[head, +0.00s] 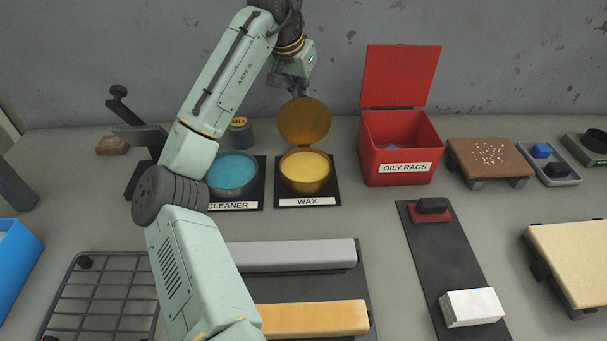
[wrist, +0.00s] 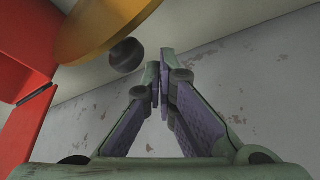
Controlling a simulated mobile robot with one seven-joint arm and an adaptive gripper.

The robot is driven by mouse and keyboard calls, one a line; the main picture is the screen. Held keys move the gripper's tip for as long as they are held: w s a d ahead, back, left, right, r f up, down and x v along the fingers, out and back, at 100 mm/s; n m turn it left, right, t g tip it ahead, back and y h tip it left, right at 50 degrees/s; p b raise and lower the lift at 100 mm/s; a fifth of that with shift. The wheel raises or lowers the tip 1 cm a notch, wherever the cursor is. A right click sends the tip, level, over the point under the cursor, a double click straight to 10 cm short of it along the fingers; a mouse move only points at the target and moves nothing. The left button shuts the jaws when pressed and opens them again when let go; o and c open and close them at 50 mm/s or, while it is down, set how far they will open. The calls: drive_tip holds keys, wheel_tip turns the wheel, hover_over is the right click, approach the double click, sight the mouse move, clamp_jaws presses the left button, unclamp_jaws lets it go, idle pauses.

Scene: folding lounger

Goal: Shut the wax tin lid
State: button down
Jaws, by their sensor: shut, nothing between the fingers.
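The wax tin (head: 305,173) stands on a dark mat behind the label WAX. It holds yellow wax. Its round amber lid (head: 304,121) is open and stands up at the back of the tin. In the wrist view the lid's edge (wrist: 95,28) shows at the upper left. My gripper (head: 296,90) is above and behind the lid's top edge, close to it; I cannot tell whether they touch. In the wrist view my gripper (wrist: 158,80) has its fingertips together with nothing between them.
The cleaner tin (head: 232,173) with blue contents stands left of the wax tin. The red oily rags box (head: 400,145) stands to the right with its lid (head: 400,76) up. The grey wall (head: 480,60) is close behind.

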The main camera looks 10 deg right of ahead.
sight(301, 99)
drive_tip(key=shift+s, duration=0.1)
drive_tip(key=shift+s+a+b, duration=0.2)
drive_tip(key=shift+s, duration=0.7)
drive_tip(key=shift+s+a+b, duration=0.2)
drive_tip(key=shift+s, duration=0.65)
drive_tip(key=shift+s+a+b, duration=0.2)
drive_tip(key=shift+s, duration=0.7)
drive_tip(key=s+a+p, duration=0.1)
drive_tip(key=s+p, duration=0.1)
drive_tip(key=s, duration=0.5)
drive_tip(key=shift+s+a, duration=0.25)
drive_tip(key=shift+s, duration=0.15)
drive_tip(key=shift+f, duration=0.1)
